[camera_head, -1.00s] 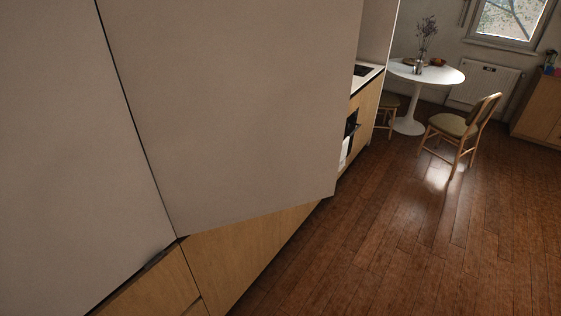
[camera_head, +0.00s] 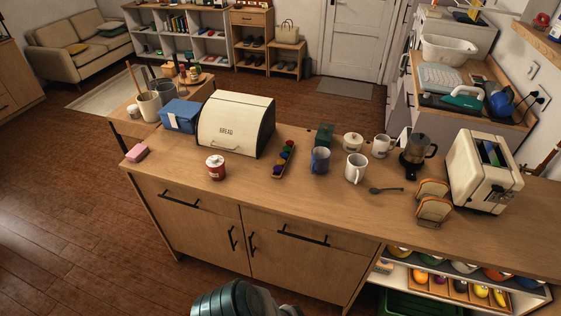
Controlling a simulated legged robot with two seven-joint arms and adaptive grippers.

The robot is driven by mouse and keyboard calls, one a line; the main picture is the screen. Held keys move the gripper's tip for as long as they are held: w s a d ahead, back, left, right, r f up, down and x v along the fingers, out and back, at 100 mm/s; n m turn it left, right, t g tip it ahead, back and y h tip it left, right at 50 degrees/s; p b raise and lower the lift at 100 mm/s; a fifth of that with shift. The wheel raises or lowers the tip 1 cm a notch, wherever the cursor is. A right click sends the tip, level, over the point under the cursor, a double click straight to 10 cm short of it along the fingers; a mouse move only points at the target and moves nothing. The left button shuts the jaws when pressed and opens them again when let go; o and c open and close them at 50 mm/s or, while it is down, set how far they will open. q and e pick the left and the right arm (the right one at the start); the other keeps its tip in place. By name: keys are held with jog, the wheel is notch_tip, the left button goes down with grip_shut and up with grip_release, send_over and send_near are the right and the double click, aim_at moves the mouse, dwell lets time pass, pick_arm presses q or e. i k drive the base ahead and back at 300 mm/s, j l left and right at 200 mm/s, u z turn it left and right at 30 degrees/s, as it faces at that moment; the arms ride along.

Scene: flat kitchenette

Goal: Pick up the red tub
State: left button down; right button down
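The red tub (camera_head: 216,167) is a small red canister with a white lid and a pale label. It stands upright near the front edge of the wooden counter (camera_head: 330,209), in front of the bread box (camera_head: 236,124). Nothing touches it. A dark rounded part, probably of my own body, shows at the bottom edge of the view. Neither of my grippers can be made out.
A pink sponge (camera_head: 137,153) and a blue box (camera_head: 180,115) are left of the tub. A tray of coloured pods (camera_head: 284,159), mugs, a moka pot (camera_head: 417,150) and a toaster (camera_head: 484,171) stand to the right. Open floor (camera_head: 70,220) lies left of the counter.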

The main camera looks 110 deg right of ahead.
aim_at(216, 171)
jog(key=z, duration=2.95)
jog(key=u, duration=0.45)
jog(key=k+j+u, duration=0.1)
jog(key=u, duration=0.35)
jog(key=j+u, duration=0.15)
jog(key=u, duration=0.3)
jog(key=j+u, duration=0.1)
jog(key=u, duration=0.35)
jog(key=z, duration=2.6)
